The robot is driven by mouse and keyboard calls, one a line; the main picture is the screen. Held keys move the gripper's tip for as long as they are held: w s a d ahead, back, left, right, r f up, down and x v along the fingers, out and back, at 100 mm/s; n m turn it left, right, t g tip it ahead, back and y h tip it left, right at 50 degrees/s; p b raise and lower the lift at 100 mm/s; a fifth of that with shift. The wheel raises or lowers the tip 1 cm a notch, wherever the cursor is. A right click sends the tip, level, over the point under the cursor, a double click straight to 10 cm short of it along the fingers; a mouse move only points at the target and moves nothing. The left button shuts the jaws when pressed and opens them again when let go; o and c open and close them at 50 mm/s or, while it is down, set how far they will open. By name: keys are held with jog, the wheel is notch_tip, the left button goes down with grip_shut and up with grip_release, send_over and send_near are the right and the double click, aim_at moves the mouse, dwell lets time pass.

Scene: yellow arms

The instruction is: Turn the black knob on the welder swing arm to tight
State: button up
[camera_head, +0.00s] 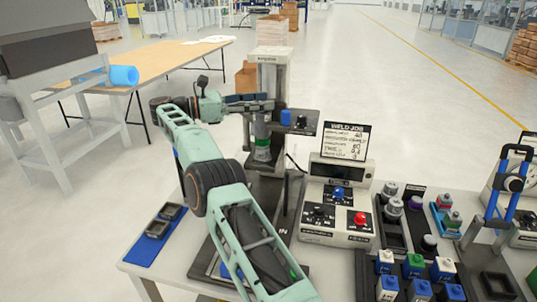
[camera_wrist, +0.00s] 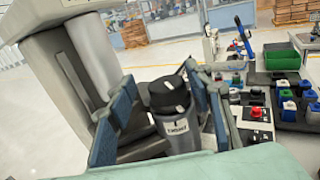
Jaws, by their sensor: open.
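The black knob (camera_wrist: 168,95) shows in the wrist view, a short dark cap with a white mark. It sits on top of a grey labelled cylinder (camera_wrist: 180,132); the label is too small to read surely. My gripper (camera_wrist: 163,100) is open, with one blue-padded finger to the left of the knob and one to the right. No firm contact with the knob can be made out. In the head view my gripper (camera_head: 248,103) reaches right, in front of the welder's grey column (camera_head: 273,70). There it hides the knob. The swing arm (camera_head: 305,124) sticks out to the right.
A control box (camera_head: 340,215) with red and blue buttons stands right of the welder, with a sign (camera_head: 346,141) behind it. Racks of coloured blocks (camera_head: 415,265) fill the right of the table. A blue mat (camera_head: 140,250) with small dark trays lies at the left.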

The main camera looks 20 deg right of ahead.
jog(key=shift+s+d+f+n+t+b, duration=0.15)
jog(key=shift+n+t+b, duration=0.5)
jog(key=shift+b, duration=2.15)
jog(key=shift+s+f+n+t+b, duration=0.25)
jog(key=shift+t+b, duration=0.6)
jog(key=shift+b, duration=1.95)
jog(key=n+t+b, duration=0.1)
jog(key=b, duration=0.2)
jog(key=shift+r+t, duration=0.1)
jog(key=shift+t, duration=0.2)
